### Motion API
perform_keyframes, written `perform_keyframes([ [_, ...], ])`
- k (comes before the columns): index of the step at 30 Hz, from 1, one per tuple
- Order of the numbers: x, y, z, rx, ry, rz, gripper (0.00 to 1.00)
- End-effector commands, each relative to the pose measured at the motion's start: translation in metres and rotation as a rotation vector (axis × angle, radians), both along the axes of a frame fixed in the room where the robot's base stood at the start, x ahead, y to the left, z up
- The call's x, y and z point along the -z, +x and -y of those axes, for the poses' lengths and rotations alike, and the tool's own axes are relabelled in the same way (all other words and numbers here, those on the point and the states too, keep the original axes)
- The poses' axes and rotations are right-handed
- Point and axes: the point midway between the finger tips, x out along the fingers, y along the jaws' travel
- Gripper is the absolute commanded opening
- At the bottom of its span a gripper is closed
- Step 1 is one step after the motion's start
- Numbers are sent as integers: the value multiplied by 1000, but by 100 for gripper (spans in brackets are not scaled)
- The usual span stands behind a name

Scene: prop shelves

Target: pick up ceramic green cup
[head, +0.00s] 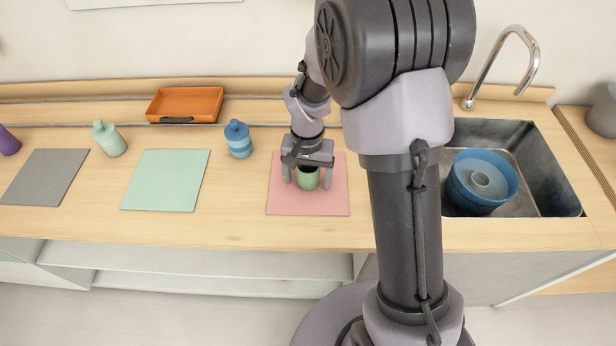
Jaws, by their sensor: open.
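The green cup (308,180) stands upright on the pink mat (325,203) on the counter, left of my arm's column. My gripper (307,184) points down over it and is open, with one finger on the left and one on the right of the cup. Small gaps seem to show between the fingers and the cup; whether either touches it I cannot tell. The gripper's body hides the cup's far rim.
A blue bottle (238,140), mint mat (165,181), mint bottle (109,139) and grey mat (45,177) lie to the left. An orange tray (186,103) sits at the back. A sink (540,170) with a blue round container (482,181) is at right.

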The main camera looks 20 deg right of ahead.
Motion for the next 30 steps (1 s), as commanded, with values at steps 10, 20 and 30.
perform_keyframes([
  [10,-2,0,0,0,0,0,27],
  [20,-3,0,0,0,0,0,8],
  [30,-44,0,0,-1,0,2,8],
])
